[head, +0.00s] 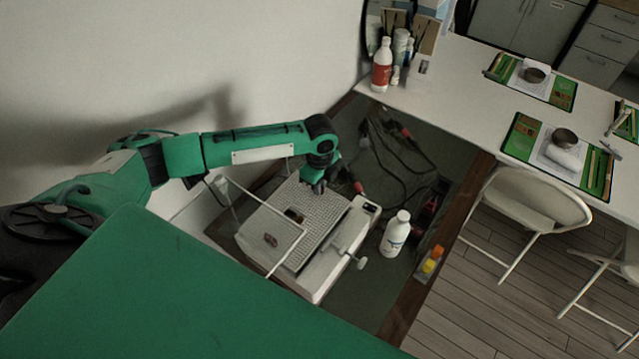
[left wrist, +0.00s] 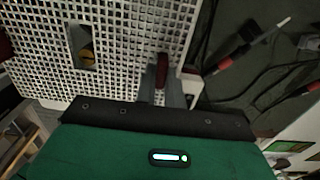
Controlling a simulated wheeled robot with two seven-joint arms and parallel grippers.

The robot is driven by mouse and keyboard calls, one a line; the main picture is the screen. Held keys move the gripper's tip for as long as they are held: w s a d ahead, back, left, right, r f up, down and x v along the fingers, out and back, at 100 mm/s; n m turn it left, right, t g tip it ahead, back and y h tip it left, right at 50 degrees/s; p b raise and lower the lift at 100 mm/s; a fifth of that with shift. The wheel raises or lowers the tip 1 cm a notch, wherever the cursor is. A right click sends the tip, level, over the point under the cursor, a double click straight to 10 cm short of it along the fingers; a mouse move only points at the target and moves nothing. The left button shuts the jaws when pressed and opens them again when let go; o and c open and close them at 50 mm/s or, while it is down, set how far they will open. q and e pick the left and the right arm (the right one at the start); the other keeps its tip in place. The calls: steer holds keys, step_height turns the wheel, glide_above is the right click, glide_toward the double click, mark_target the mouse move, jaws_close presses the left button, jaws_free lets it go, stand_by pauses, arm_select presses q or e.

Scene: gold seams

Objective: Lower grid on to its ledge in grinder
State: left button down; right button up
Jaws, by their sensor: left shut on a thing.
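The grid (head: 327,218) is a pale mesh plate with cut-out openings; it lies over the white grinder (head: 318,288) in the middle of the head view. In the left wrist view the grid (left wrist: 120,22) fills the upper left, and a brown-yellow thing shows through one opening. My left gripper (head: 318,186) comes down at the grid's far edge and is shut on it. In the left wrist view its fingers (left wrist: 163,88) are close together at the grid's edge beside a small red part. The ledge is hidden; I cannot tell whether the grid touches it. My right gripper is not in view.
A clear shield in a pale frame (head: 283,220) stands over the grinder's near left part. A white bottle (head: 396,233) stands to its right. Dark cables (head: 395,155) lie behind it. A yellow-orange item (head: 432,262) sits at the wooden edge. White tables with green mats (head: 535,80) are farther right.

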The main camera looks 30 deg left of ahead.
arm_select(q)
steer(key=shift+f, duration=0.5)
steer(key=shift+f+b, duration=0.55)
steer(key=shift+f, duration=0.4)
stand_by(0.5)
steer(key=shift+s+d+f, duration=0.2)
steer(key=shift+s+f, duration=0.05)
steer(key=shift+f, duration=0.3)
steer(key=c, duration=1.4)
jaws_free()
steer(key=shift+w+r+p, duration=0.15)
steer(key=shift+r+p, duration=0.6)
steer(key=shift+r, duration=0.1)
step_height(320, 180, up, 2)
steer(key=shift+r+p, duration=0.1)
steer(key=shift+p, duration=0.75)
steer(key=shift+w+a+r+p, duration=0.1)
steer(key=shift+a+r+p, duration=0.05)
steer(key=shift+r+p, duration=1.7)
